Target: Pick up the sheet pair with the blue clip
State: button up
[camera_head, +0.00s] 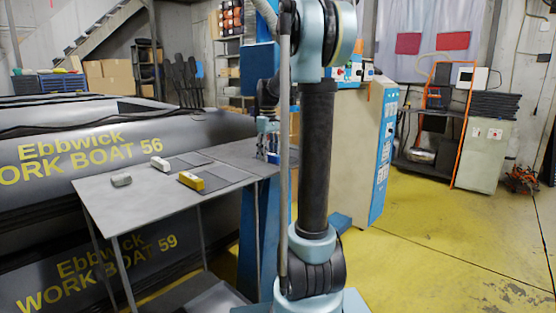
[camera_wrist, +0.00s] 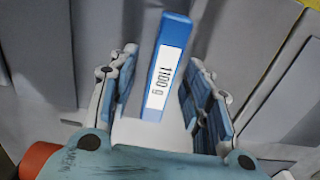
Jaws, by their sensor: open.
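In the head view my gripper (camera_head: 267,142) is low over the far right end of the grey table (camera_head: 110,192). The blue clip cannot be made out there.
On the table are a yellow clip (camera_head: 191,181) on a dark sheet (camera_head: 222,176), a white clip (camera_head: 160,163) by other sheets (camera_head: 190,160), and a grey block (camera_head: 121,180). Grey inflatable boats (camera_head: 60,235) stand behind and left. Yellow floor (camera_head: 430,235) is open at right.

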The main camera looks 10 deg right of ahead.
jog(key=shift+f, duration=0.3)
jog(key=shift+c, duration=0.5)
grip_shut()
